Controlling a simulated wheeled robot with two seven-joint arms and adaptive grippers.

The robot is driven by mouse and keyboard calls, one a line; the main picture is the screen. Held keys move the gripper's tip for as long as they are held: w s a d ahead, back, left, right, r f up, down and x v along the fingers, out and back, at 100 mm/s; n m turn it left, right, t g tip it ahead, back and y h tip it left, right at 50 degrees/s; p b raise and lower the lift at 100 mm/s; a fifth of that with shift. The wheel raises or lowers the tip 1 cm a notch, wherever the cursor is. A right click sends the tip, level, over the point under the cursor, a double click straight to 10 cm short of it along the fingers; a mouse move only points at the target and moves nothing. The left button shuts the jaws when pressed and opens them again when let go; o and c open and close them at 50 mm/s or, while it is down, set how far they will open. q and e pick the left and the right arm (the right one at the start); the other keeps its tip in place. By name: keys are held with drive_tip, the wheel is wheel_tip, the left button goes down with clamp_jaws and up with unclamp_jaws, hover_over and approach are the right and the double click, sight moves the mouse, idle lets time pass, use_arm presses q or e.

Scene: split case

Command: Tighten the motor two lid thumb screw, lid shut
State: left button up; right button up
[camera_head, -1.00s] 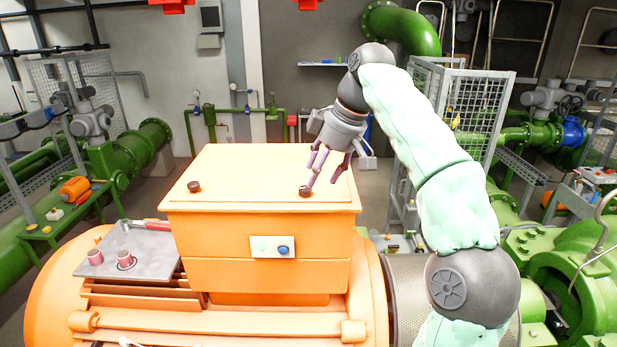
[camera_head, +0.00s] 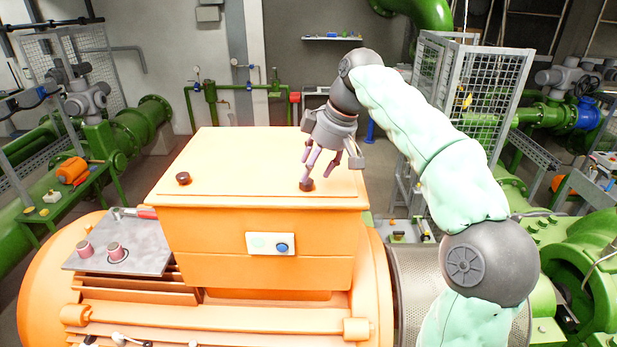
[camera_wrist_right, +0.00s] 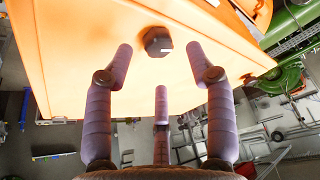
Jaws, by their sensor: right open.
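The orange motor case (camera_head: 262,220) has its lid (camera_head: 245,160) shut on top. Two dark thumb screws stand on the lid: one at the left (camera_head: 183,178) and one at the right (camera_head: 307,185). My right gripper (camera_head: 316,170) is above the right screw, its fingers pointing down. In the right wrist view the same screw (camera_wrist_right: 157,41) is a dark hexagonal knob with a light mark, just ahead of the three spread purple fingers (camera_wrist_right: 160,75). The fingers look open, with nothing between them. Whether a fingertip touches the screw is hard to tell. My left gripper does not show.
A grey plate (camera_head: 120,245) left of the case holds two pinkish cylinders (camera_head: 116,252) and a red-handled tool (camera_head: 147,212). A mesh cage (camera_head: 485,90) stands behind my right arm.

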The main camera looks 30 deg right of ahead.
sight(309, 181)
drive_tip(key=x, duration=0.2)
drive_tip(key=shift+w+d+f, duration=0.1)
drive_tip(key=shift+w+f, duration=0.15)
drive_tip(key=shift+w, duration=0.05)
drive_tip(key=shift+a+f, duration=0.35)
drive_tip(key=shift+f, duration=0.2)
drive_tip(key=shift+w+d+f, duration=0.1)
drive_tip(key=shift+f, duration=0.05)
drive_tip(key=c, duration=1.1)
